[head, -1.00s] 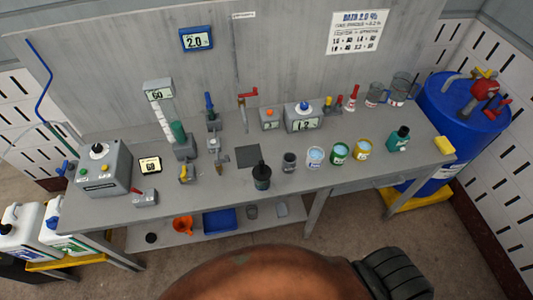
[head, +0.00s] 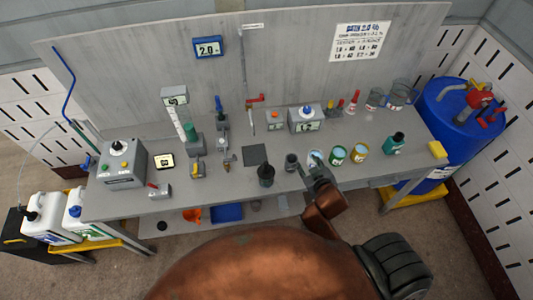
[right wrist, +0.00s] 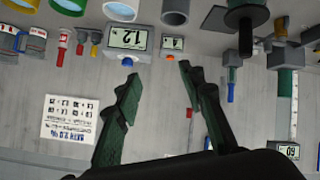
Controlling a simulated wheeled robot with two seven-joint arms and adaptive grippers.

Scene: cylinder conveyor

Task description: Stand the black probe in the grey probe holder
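A dark upright piece (head: 265,174) with a wide black disc and a thin black stem stands near the bench's front edge; it also shows in the right wrist view (right wrist: 246,17). It may be the black probe, but I cannot tell for sure. A grey cup-like holder (head: 291,162) stands just right of it, likely the probe holder; it also shows in the right wrist view (right wrist: 175,10). My right gripper (head: 317,160) is over the front edge, right of the grey holder. In the right wrist view its dark green fingers (right wrist: 160,73) are apart with nothing between them. My left gripper is out of view.
Display boxes (head: 305,121) stand behind. A flat dark square (head: 255,154) lies behind the dark piece. A control box (head: 122,165) is at left, a blue drum (head: 455,115) at right.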

